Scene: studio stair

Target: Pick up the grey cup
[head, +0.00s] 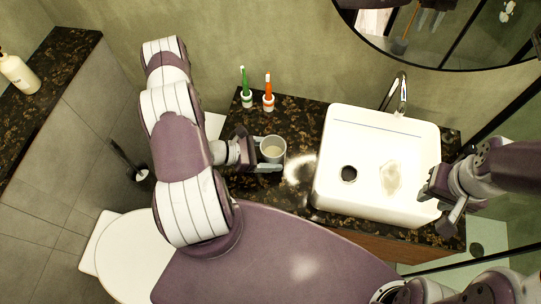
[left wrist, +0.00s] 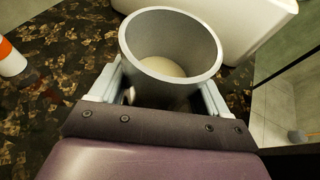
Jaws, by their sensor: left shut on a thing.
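The grey cup (head: 273,149) is upright at the left part of the dark speckled counter (head: 300,122), left of the sink. My left gripper (head: 262,153) is shut on the cup, one finger on each side of it. In the left wrist view the cup (left wrist: 170,50) stands between the two fingers (left wrist: 163,95), with its open top and pale inside showing. I cannot tell whether its base touches the counter. My right gripper (head: 437,201) is empty by the right edge of the sink, with its fingers apart.
A white sink (head: 330,185) with a chrome tap (head: 398,95) fills the right of the counter. A green toothbrush (head: 244,80) and an orange toothbrush (head: 268,84) stand in holders behind the cup. A white toilet (head: 130,255) is at the lower left. A round mirror hangs above.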

